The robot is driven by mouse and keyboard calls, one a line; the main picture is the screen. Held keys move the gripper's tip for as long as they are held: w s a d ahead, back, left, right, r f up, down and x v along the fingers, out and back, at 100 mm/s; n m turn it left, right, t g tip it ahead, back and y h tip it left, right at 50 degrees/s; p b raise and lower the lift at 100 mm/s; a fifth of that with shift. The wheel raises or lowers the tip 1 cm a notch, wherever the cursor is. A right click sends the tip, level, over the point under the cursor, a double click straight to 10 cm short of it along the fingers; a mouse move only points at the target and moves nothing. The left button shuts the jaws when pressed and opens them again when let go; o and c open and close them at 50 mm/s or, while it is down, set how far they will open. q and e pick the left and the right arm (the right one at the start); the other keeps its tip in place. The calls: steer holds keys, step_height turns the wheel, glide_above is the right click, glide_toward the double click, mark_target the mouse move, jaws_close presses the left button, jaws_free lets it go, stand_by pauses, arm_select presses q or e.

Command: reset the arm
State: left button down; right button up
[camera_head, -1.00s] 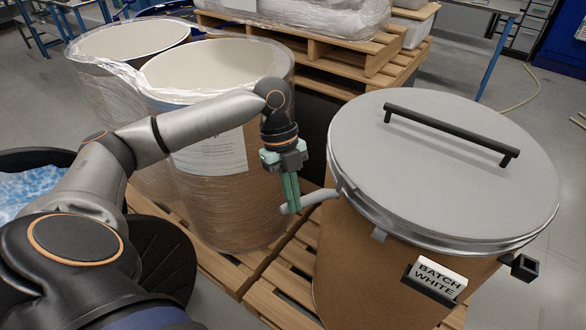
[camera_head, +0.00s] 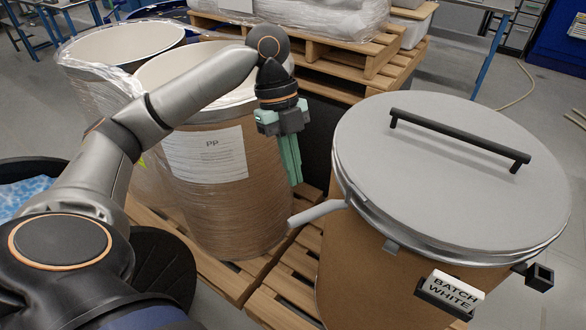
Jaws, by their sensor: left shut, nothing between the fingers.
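My left gripper (camera_head: 293,180) shows in the head view, pointing down with its green fingers together and nothing between them. It hangs in front of the wrapped drum labelled PP (camera_head: 235,195), to the left of the closed drum marked BATCH WHITE (camera_head: 375,275). The fingertips are apart from and above the pale lever (camera_head: 318,213) that sticks out from that drum's rim. The grey lid (camera_head: 440,180) lies on the drum and has a black bar handle (camera_head: 455,139). My right gripper is not in view.
A second open wrapped drum (camera_head: 95,85) stands at the back left. The drums stand on wooden pallets (camera_head: 265,300). Stacked pallets (camera_head: 340,60) with wrapped sacks are behind. A dark bin with blue contents (camera_head: 25,190) is at the left edge.

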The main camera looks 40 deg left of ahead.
arm_select(q)
steer(key=shift+f, duration=0.1)
stand_by(0.3)
steer(key=s+d+f+n+t, duration=0.1)
steer(key=s+d+f+n, duration=0.15)
steer(key=d+f, duration=0.5)
steer(key=s+d+f+n+t, duration=0.2)
steer(key=d+f+n, duration=0.2)
steer(key=f, duration=0.6)
steer(key=s+a+f+n+t+y, duration=0.2)
steer(key=s+a+f+n+y, duration=0.15)
steer(key=s+n, duration=0.8)
steer(key=w+d+f+n+t+h, duration=0.1)
steer(key=w+d+f+t, duration=0.1)
steer(key=f, duration=0.4)
steer(key=w+d+f+t+h, duration=0.1)
steer(key=w+f+t, duration=0.2)
steer(key=f, duration=0.3)
steer(key=shift+w+d+n+t, duration=0.3)
steer(key=shift+w+d+n, duration=0.05)
steer(key=shift+w+n, duration=0.05)
